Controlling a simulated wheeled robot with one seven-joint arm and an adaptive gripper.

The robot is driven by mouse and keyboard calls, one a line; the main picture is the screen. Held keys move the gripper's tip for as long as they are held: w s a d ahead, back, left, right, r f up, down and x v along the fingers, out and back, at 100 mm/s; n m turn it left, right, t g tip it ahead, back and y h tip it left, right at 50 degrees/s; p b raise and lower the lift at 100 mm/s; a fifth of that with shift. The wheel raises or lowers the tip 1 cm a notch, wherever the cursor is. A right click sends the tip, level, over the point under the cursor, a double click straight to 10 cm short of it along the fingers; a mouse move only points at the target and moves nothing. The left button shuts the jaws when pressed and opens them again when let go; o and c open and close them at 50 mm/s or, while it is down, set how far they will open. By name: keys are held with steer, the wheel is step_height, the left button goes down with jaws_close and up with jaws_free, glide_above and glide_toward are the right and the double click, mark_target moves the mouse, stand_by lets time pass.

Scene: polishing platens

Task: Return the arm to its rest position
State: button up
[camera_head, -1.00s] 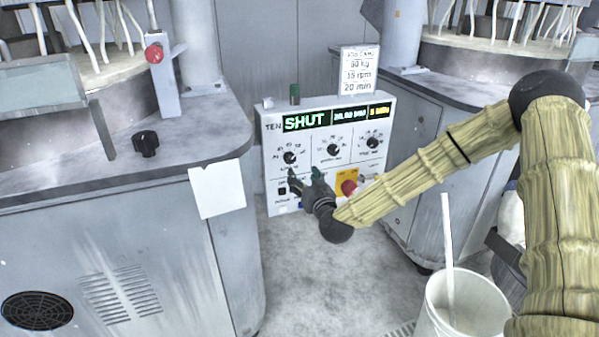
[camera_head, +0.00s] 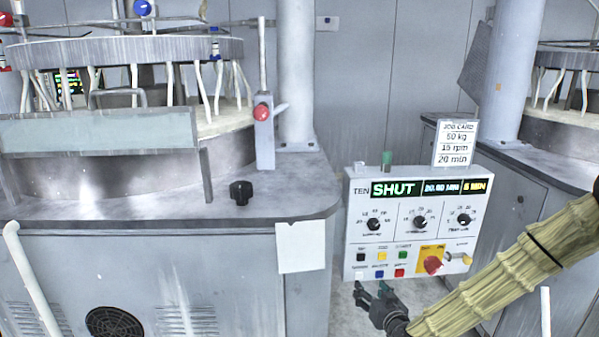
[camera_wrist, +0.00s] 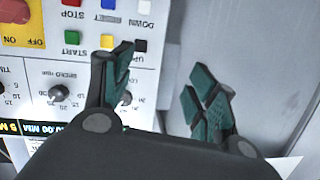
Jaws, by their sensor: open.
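My gripper (camera_head: 373,291) is at the lower middle of the head view, just below the bottom edge of the control panel (camera_head: 357,223). My arm, in a yellowish sleeve, reaches to it from the right. In the wrist view my gripper (camera_wrist: 165,85) has its two green-padded fingers spread apart with nothing between them. The control panel (camera_wrist: 45,128) shows upside down behind the left finger. Its display (camera_head: 395,189) reads SHUT in green. The panel's knobs and coloured buttons are all uncovered in the head view. I cannot tell the exact gap between gripper and panel.
A polishing machine (camera_head: 130,225) with a black knob (camera_head: 241,192) and a red button (camera_head: 261,112) stands at left. Another machine (camera_head: 520,185) stands at right. A job card (camera_head: 455,143) stands above the panel. A blank sheet (camera_head: 300,246) hangs on the left machine.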

steer(key=s+a+f+g, duration=0.2)
steer(key=s+f+g, duration=0.1)
steer(key=s+f, duration=0.55)
steer(key=s+a+f+g, duration=0.3)
steer(key=s+f, duration=0.5)
steer(key=f, duration=0.1)
steer(key=s+d+f+g, duration=0.1)
steer(key=s+f+g, duration=0.25)
steer(key=s, duration=0.55)
steer(key=s+d+f+g, duration=0.1)
steer(key=s+f+g, duration=0.1)
steer(key=s+f, duration=0.45)
steer(key=s+d+g+h, duration=0.2)
steer(key=s+d+g, duration=0.1)
steer(key=s, duration=1.1)
step_height(320, 180, up, 14)
steer(key=p, duration=1.4)
steer(key=shift+s+d, duration=0.15)
steer(key=shift+d, duration=0.1)
steer(key=shift+r+g, duration=0.1)
steer(key=shift+g, duration=0.15)
